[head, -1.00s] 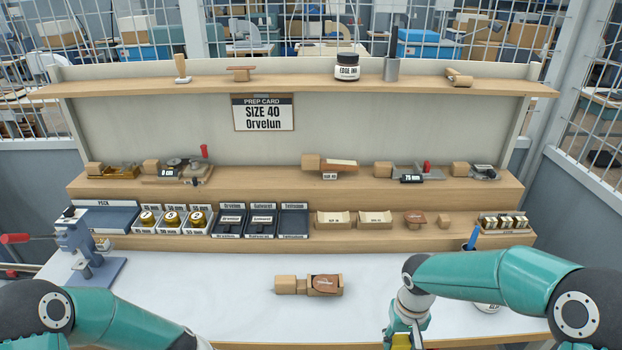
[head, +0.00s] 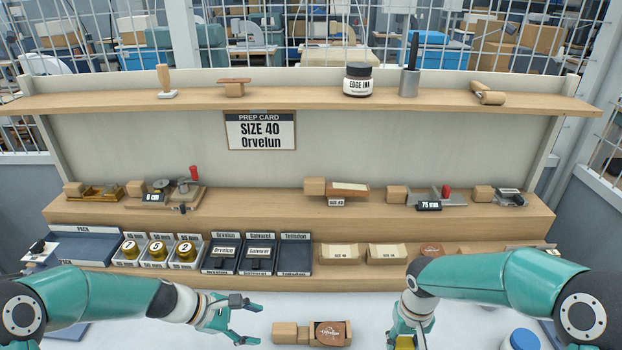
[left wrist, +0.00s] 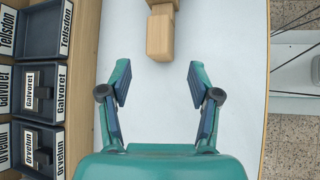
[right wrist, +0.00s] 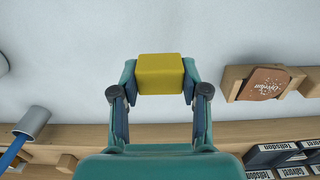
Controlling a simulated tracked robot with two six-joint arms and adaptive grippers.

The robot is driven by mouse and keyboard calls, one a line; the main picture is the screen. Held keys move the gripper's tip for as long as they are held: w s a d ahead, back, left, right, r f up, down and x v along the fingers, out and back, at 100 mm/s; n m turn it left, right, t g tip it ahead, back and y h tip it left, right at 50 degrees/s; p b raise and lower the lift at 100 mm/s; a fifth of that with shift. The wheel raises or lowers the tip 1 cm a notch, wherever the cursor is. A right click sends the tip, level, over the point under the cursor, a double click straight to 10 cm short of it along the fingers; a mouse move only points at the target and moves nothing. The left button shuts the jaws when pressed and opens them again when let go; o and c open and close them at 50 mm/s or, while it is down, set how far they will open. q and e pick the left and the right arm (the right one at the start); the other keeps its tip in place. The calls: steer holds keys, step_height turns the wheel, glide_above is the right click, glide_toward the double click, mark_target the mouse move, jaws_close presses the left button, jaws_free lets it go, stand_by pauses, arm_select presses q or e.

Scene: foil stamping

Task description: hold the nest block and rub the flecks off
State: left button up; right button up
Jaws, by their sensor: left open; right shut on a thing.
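The nest block (head: 316,333) is pale wood and lies on the white bench top at the bottom of the head view. A brown leather piece (head: 330,332) with a light stamped name sits in it. The right wrist view shows the leather (right wrist: 264,83) with small light specks around the name. My left gripper (head: 248,316) is open and empty, left of the block's square wooden end (left wrist: 160,36), which lies ahead of its fingers. My right gripper (head: 408,334) is shut on a yellow block (right wrist: 160,74), right of the nest block and apart from it.
A stepped wooden shelf (head: 230,215) with trays, weights and tools runs behind the bench. A blue-lidded container (head: 523,340) stands at the lower right. A cup (right wrist: 33,122) with a blue handle shows in the right wrist view. Bench top around the nest block is clear.

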mark_target(275, 330)
arm_select(q)
steer(key=shift+w+d+f+b, duration=0.3)
steer(key=shift+d+f+b, duration=0.05)
steer(key=shift+d+f, duration=0.15)
arm_select(e)
steer(key=shift+w+d+f, duration=0.1)
steer(key=shift+f, duration=0.3)
arm_select(q)
steer(key=b+x, duration=0.4)
steer(key=x, duration=0.2)
steer(key=shift+f, duration=0.25)
arm_select(e)
step_height(275, 330, down, 4)
arm_select(q)
steer(key=shift+b+x, duration=0.45)
steer(key=shift+x, duration=0.4)
arm_select(e)
steer(key=shift+f, duration=0.45)
arm_select(q)
jaws_close()
